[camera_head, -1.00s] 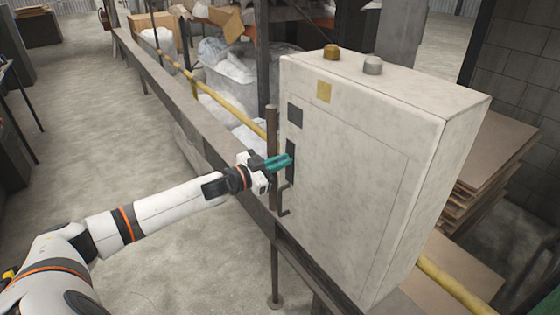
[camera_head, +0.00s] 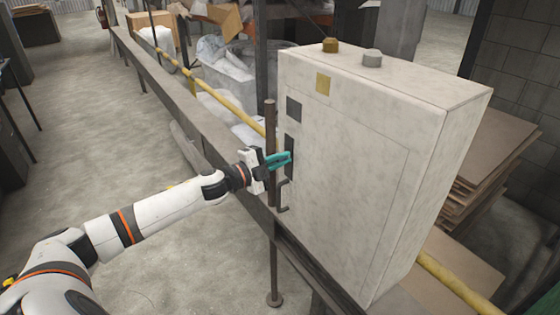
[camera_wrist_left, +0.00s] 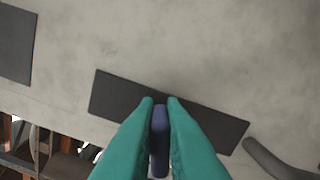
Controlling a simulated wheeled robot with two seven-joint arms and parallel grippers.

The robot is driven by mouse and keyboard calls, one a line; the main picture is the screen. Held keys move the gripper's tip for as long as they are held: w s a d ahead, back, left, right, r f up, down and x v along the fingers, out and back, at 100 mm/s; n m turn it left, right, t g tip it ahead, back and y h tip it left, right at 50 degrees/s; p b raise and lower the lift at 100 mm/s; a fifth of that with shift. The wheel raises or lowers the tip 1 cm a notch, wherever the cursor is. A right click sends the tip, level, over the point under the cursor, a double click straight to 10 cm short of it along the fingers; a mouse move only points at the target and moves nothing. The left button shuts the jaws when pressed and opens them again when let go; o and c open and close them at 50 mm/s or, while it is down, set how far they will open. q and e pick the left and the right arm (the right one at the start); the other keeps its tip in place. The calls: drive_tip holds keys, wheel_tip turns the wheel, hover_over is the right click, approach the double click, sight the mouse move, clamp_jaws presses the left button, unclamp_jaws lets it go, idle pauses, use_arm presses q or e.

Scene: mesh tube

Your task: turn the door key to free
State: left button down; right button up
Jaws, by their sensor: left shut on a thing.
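The grey cabinet (camera_head: 345,160) stands at the right, its door facing left. A narrow dark plate (camera_head: 289,155) is set near the door's left edge, and it also shows in the left wrist view (camera_wrist_left: 215,118). My left gripper (camera_head: 285,158) has teal fingers that reach to this plate. In the left wrist view its fingers (camera_wrist_left: 160,102) are shut on the blue-purple key (camera_wrist_left: 160,140), which lies between them over the plate. The key's tip is hard to see, so I cannot tell how deep it sits. My right gripper is not in view.
A curved dark door handle (camera_head: 283,196) sticks out just below my left gripper. A brown upright post (camera_head: 270,145) stands close beside the hand. A yellow rail (camera_head: 225,101) runs behind. The floor at left is open.

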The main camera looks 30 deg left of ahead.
use_arm(q)
drive_tip(key=shift+f+m+b, duration=0.2)
drive_tip(key=shift+m+b, duration=0.3)
drive_tip(key=shift+m, duration=1.4)
drive_tip(key=c, duration=1.5)
unclamp_jaws()
drive_tip(key=shift+s+a+f+b, duration=0.15)
drive_tip(key=shift+s+a+b, duration=0.15)
drive_tip(key=shift+s, duration=0.25)
drive_tip(key=shift+b+v, duration=0.65)
drive_tip(key=shift+v, duration=4.75)
drive_tip(key=shift+d, duration=0.1)
